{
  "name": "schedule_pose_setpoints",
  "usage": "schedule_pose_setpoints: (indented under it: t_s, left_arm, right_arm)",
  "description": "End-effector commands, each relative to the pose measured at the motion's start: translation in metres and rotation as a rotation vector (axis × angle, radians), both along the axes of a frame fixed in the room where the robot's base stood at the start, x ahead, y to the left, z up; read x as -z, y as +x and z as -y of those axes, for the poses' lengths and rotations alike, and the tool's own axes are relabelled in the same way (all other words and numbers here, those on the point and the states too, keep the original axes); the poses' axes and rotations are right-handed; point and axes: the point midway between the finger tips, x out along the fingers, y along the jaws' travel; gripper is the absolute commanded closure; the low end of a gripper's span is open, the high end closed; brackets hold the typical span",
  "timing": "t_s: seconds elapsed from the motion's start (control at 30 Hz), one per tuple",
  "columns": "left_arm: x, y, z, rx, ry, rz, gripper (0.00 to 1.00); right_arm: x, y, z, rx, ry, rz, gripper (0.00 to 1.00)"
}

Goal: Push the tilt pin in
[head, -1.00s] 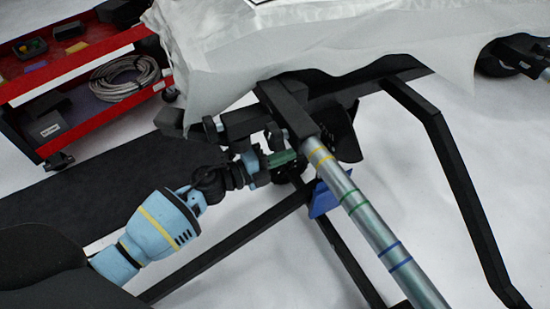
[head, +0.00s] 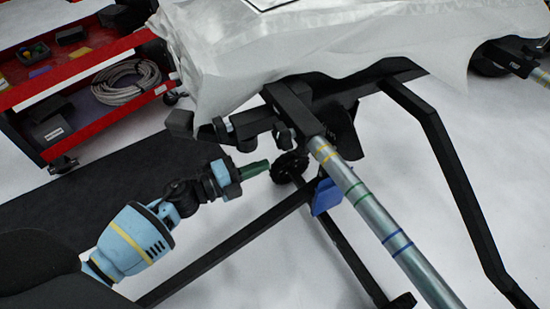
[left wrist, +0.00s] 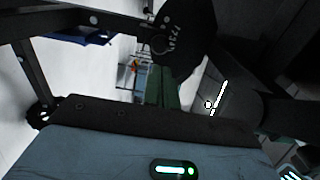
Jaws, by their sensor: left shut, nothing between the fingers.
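My left gripper (head: 262,167) is shut and empty. Its green fingertips point right, toward the black tilt joint of the stand, with a visible gap. In the left wrist view the green fingers (left wrist: 163,88) are together, below a dark plate with small white markings (left wrist: 185,35). A small round knob shows at that plate's lower left, but I cannot tell for sure whether it is the tilt pin. In the head view the black bracket (head: 290,104) sits at the upper end of the metal tube (head: 385,226). The pin cannot be made out there. My right gripper is out of view.
A white-covered panel (head: 300,45) overhangs the bracket. Black frame bars (head: 455,180) run down to the floor. A blue part (head: 326,196) sits beside the tube. A red cart (head: 100,60) stands at the upper left. Floor left of the tube is partly clear.

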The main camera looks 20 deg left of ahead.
Motion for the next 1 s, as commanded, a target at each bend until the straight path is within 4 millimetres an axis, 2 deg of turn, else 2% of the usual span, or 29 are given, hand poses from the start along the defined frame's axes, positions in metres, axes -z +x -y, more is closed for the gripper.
schedule_pose_setpoints:
  t_s: [0.1, 0.33, 0.67, 1.0]
  left_arm:
    - [-0.001, -0.018, -0.015, -0.001, 0.002, -0.002, 1.0]
    - [0.0, -0.037, -0.031, 0.0, -0.001, -0.001, 1.0]
    - [0.001, -0.041, -0.034, 0.001, 0.0, -0.001, 1.0]
    - [0.001, -0.041, -0.034, 0.0, 0.0, -0.001, 1.0]
  right_arm:
    - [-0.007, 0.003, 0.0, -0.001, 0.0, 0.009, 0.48]
    - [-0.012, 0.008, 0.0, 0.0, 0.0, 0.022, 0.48]
    - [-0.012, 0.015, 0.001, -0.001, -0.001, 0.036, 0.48]
    - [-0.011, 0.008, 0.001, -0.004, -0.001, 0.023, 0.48]
